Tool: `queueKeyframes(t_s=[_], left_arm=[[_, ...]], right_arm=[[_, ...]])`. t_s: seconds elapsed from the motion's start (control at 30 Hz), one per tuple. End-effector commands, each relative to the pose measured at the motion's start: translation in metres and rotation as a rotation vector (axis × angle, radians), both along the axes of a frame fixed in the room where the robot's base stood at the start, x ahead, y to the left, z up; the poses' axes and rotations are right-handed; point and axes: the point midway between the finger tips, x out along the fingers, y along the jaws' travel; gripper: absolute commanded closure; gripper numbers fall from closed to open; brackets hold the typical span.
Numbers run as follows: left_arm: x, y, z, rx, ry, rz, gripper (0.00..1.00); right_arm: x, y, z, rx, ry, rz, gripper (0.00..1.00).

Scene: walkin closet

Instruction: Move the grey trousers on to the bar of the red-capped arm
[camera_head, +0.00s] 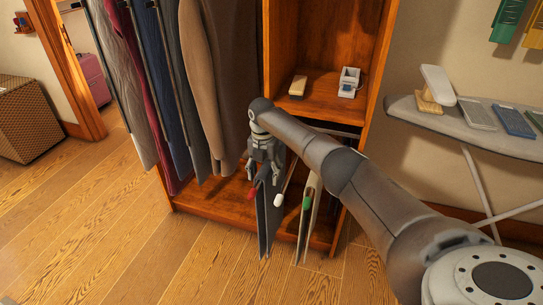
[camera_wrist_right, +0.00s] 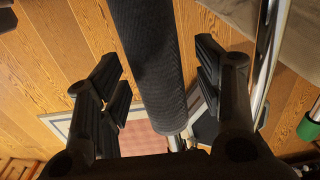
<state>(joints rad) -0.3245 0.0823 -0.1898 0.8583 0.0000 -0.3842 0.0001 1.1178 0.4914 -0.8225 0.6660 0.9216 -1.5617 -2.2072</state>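Dark grey trousers (camera_head: 265,222) hang folded below my right gripper (camera_head: 264,172) in the head view, at the front of the closet. In the wrist view the folded top of the grey trousers (camera_wrist_right: 150,62) runs between the two spread finger pairs of the right gripper (camera_wrist_right: 165,92). Gaps show on both sides, so the gripper is open around the cloth. My left gripper is not in view.
A white-capped arm (camera_head: 279,199) and a green-capped arm (camera_head: 306,203) with pale cloth are close on the right. Hanging clothes (camera_head: 205,80) fill the left. A shelf (camera_head: 320,112) holds a brush and a small white item. An ironing board (camera_head: 460,125) stands right.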

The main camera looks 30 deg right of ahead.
Motion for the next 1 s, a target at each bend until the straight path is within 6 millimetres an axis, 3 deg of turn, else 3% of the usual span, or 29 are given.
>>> queueKeyframes(t_s=[0.13, 0.23, 0.37, 0.7, 1.0], left_arm=[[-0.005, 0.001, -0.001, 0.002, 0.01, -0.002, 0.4], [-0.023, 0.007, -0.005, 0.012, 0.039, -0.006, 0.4], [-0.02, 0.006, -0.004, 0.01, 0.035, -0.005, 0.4], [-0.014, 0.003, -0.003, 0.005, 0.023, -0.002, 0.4], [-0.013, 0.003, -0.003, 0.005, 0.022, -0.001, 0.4]], right_arm=[[-0.001, 0.0, -0.002, 0.001, 0.004, -0.001, 0.39], [-0.001, 0.0, 0.0, 0.0, 0.004, -0.001, 0.39], [0.0, -0.001, 0.011, 0.0, 0.0, 0.0, 0.39], [0.001, 0.0, 0.063, -0.001, -0.001, 0.0, 0.39], [0.001, 0.0, 0.079, 0.001, 0.001, -0.001, 0.39]])
